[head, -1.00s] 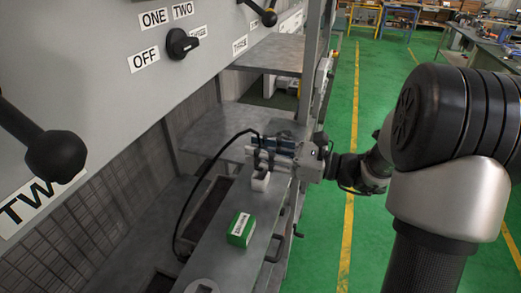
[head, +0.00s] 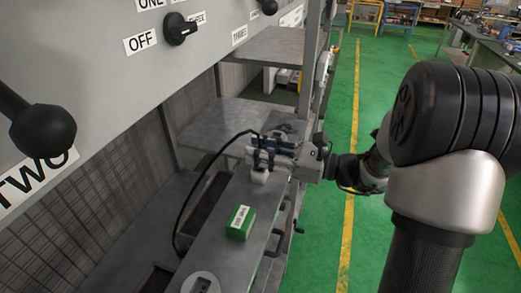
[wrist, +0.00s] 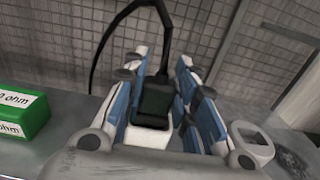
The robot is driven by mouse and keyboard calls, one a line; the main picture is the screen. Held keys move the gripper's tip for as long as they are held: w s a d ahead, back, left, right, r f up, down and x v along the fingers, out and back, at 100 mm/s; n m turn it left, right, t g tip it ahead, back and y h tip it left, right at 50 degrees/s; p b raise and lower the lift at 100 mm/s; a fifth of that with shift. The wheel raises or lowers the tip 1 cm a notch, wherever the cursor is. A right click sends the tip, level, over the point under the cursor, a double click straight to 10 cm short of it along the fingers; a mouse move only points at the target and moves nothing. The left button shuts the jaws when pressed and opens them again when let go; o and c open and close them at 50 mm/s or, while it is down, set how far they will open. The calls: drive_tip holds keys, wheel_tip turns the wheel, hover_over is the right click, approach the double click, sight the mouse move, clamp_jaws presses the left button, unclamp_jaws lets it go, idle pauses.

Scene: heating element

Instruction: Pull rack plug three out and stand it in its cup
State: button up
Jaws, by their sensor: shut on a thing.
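My gripper (head: 272,152) is over the grey bench, reaching in from the right. Its blue and white fingers, also in the wrist view (wrist: 165,112), are shut on a dark plug (wrist: 156,103). A black cable (wrist: 132,12) runs from the plug and also shows in the head view (head: 184,205). A small white holder, seemingly the cup (head: 260,177), stands directly below the fingers. A white edge (wrist: 148,136) shows at the plug's lower end in the wrist view. Whether the plug touches or is inside it I cannot tell.
A green labelled box (head: 240,222) stands on the bench (head: 215,240), nearer than the gripper; it is at left in the wrist view (wrist: 22,115). Another white and grey fitting (wrist: 252,140) lies right of the fingers. The panel with knobs (head: 178,30) rises at left.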

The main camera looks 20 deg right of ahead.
drive_tip(key=shift+f+b, duration=0.45)
drive_tip(key=shift+f, duration=0.35)
drive_tip(key=o, duration=1.1)
drive_tip(key=shift+o, duration=0.2)
drive_tip(key=v, duration=1.2)
